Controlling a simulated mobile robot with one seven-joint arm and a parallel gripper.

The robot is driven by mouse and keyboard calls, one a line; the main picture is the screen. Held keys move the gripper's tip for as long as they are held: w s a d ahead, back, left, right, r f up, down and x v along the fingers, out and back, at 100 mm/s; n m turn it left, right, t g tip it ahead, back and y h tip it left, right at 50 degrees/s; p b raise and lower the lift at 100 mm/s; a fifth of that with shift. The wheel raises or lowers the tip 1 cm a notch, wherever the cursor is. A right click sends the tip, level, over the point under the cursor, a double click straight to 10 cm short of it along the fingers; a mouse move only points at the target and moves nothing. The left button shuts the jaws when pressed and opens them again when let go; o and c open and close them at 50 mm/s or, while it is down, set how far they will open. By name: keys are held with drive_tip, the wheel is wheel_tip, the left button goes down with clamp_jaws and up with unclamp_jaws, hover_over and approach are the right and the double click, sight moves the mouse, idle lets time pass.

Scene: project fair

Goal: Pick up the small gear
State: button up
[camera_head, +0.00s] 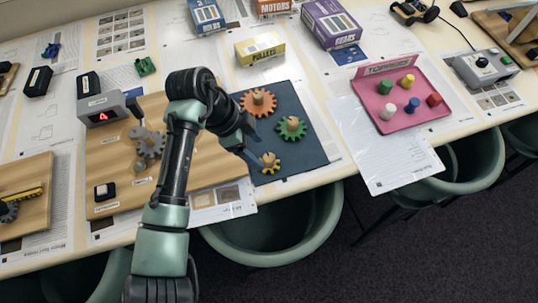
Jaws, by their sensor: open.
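The small gear (271,168) is yellow with a tan wooden peg or knob in its middle. It lies near the front edge of a dark blue mat (301,171). My gripper (252,160) is just left of the small gear, low over the mat, with its tips pointing toward it. The jaws are open and hold nothing that I can see. Whether a fingertip touches the gear cannot be told. A green gear (291,128) and a larger orange gear (258,102) lie farther back on the same mat.
A wooden board with grey gears (149,143) lies left of the mat, partly behind my arm. A yellow box (260,48) and a purple box (331,23) stand behind. A pink tray (419,119) with coloured pegs is at right. Green chairs (285,237) stand against the front table edge.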

sight(268, 157)
drive_tip(key=shift+p+x, duration=0.8)
drive_tip(key=shift+x, duration=2.7)
drive_tip(key=shift+w+d+r, duration=0.1)
drive_tip(key=shift+w+d, duration=0.05)
clamp_jaws()
